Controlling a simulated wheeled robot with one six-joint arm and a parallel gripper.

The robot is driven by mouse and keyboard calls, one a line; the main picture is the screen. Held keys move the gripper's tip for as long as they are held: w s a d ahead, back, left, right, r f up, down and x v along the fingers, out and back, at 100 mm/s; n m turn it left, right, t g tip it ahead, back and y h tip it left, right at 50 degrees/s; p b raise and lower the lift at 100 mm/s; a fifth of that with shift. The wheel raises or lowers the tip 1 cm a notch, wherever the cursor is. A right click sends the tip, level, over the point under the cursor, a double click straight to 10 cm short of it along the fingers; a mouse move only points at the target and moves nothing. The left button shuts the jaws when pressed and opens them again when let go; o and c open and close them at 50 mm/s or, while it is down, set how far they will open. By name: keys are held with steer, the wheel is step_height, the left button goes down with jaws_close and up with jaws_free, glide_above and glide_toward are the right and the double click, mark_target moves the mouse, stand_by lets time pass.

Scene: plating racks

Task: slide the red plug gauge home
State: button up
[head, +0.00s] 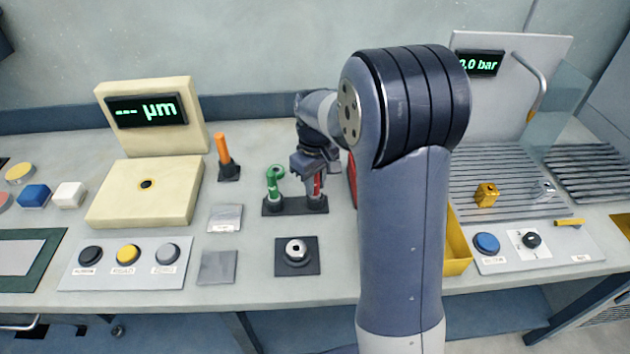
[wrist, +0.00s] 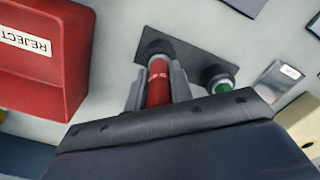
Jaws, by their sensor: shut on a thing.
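The red plug gauge (head: 317,188) is upright at the right end of a dark two-place stand (head: 295,208) in the head view. My gripper (head: 317,176) is shut on it from above. In the wrist view the red gauge (wrist: 158,84) is between the two grey fingers of my gripper (wrist: 157,78), its far end at the dark stand plate (wrist: 152,47). I cannot tell how deep it sits. A green gauge (head: 274,184) with a ring-shaped top stands at the stand's left end. A metal ring part (head: 296,250) sits on a dark square base in front.
A red reject bin (wrist: 40,75) is close beside my gripper in the wrist view. A cream gauge block (head: 147,192) and an orange-handled tool (head: 223,150) stand to the left. My arm hides part of the bench right of the stand; a yellow bin (head: 458,262) shows there.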

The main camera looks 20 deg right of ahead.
steer(key=shift+f, duration=0.25)
steer(key=o, duration=1)
step_height(320, 180, up, 11)
steer(key=shift+f+b, duration=0.1)
steer(key=shift+b, duration=0.2)
steer(key=shift+f, duration=0.1)
step_height(320, 180, down, 10)
steer(key=shift+f+p, duration=0.1)
steer(key=shift+p, duration=0.25)
stand_by(0.4)
stand_by(0.3)
